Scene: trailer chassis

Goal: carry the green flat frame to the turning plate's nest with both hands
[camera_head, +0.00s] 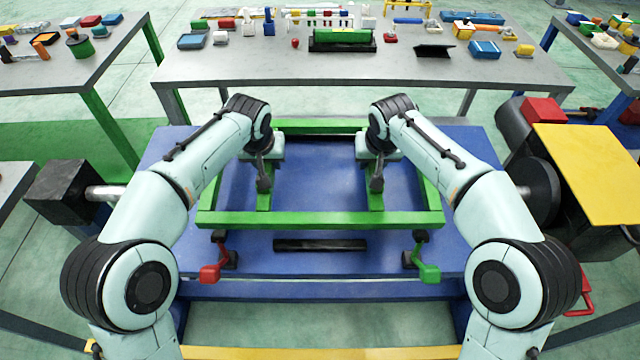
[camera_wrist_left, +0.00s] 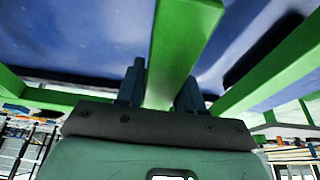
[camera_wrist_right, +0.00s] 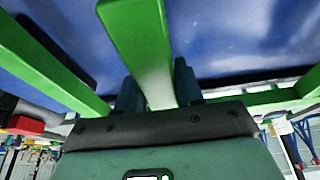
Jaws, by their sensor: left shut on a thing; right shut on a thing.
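The green flat frame (camera_head: 320,219) lies level over the blue turning plate (camera_head: 320,175) in the head view. I cannot tell whether it touches the plate. My left gripper (camera_head: 264,183) is shut on the frame's left inner bar; the left wrist view shows the bar (camera_wrist_left: 182,40) between its fingers. My right gripper (camera_head: 376,183) is shut on the right inner bar, which also shows in the right wrist view (camera_wrist_right: 140,45). A red-handled clamp (camera_head: 211,272) and a green-handled clamp (camera_head: 428,272) stand at the plate's front side. The arms hide parts of the frame's far corners.
A black bar (camera_head: 320,245) lies on the plate in front of the frame. Dark supports with shafts stand at the left (camera_head: 70,190) and right (camera_head: 540,185). A grey table (camera_head: 360,72) with many small objects stands behind. A yellow panel (camera_head: 590,165) is at right.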

